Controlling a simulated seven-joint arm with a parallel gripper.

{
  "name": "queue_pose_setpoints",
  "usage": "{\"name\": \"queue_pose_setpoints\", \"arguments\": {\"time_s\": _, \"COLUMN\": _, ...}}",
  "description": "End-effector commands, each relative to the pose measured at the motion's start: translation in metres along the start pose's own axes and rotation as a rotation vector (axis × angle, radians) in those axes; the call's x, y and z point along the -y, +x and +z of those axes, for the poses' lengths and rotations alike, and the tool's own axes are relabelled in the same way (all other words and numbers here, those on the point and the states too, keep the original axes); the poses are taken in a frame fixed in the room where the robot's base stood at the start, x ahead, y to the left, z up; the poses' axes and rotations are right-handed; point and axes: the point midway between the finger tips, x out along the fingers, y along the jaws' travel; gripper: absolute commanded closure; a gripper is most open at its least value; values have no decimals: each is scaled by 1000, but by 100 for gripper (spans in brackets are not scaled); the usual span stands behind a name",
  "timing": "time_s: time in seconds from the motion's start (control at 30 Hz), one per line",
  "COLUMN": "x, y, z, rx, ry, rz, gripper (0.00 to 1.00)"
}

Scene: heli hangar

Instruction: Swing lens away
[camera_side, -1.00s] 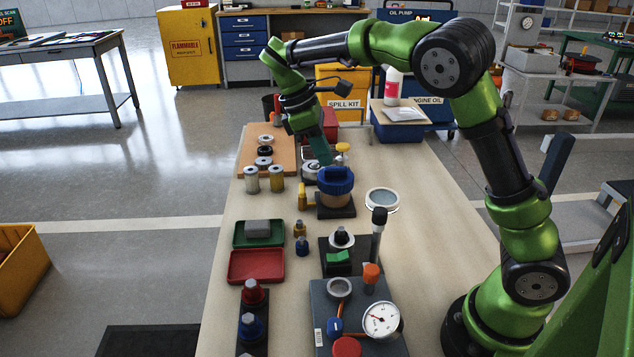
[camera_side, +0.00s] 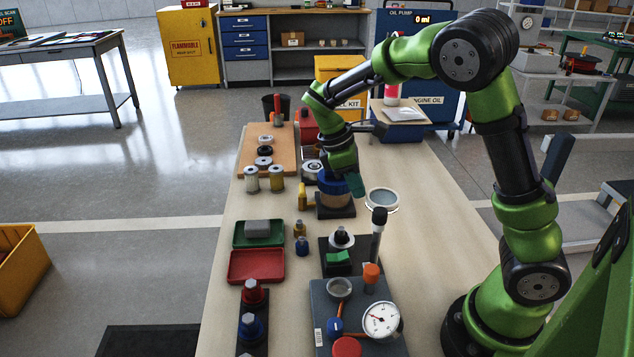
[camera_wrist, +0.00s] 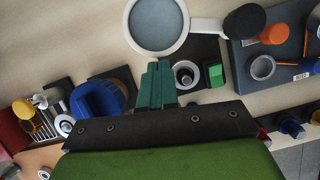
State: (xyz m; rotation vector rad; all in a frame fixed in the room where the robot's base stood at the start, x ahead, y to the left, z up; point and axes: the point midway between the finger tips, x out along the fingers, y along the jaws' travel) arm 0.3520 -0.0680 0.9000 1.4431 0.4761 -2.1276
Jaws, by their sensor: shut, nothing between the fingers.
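The lens (camera_side: 382,200) is a round, pale-rimmed magnifier on the right part of the bench in the side view. In the wrist view the lens (camera_wrist: 158,22) is at the top, with a white arm running right to a black-capped post (camera_wrist: 243,22). In the side view the post (camera_side: 378,230) stands upright, nearer the camera than the lens.
A black block with a ring and green piece (camera_side: 338,258) sits left of the post. A panel with a dial gauge (camera_side: 382,320) is nearer the camera. Green (camera_side: 259,233) and red (camera_side: 256,266) trays lie left. The bench right of the lens is clear.

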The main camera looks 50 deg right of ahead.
Motion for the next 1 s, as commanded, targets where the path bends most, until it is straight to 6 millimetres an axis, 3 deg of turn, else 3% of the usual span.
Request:
{"name": "queue_pose_setpoints", "arguments": {"time_s": 0.17, "x": -1, "y": 1, "z": 2, "rx": 0, "ry": 22, "rz": -9, "gripper": 100}}
{"name": "queue_pose_setpoints", "arguments": {"time_s": 0.57, "x": -11, "y": 16, "z": 40, "rx": 1, "ry": 422, "rz": -170, "gripper": 100}}
{"name": "queue_pose_setpoints", "arguments": {"time_s": 1.0, "x": -11, "y": 16, "z": 39, "rx": 2, "ry": 440, "rz": -177, "gripper": 100}}
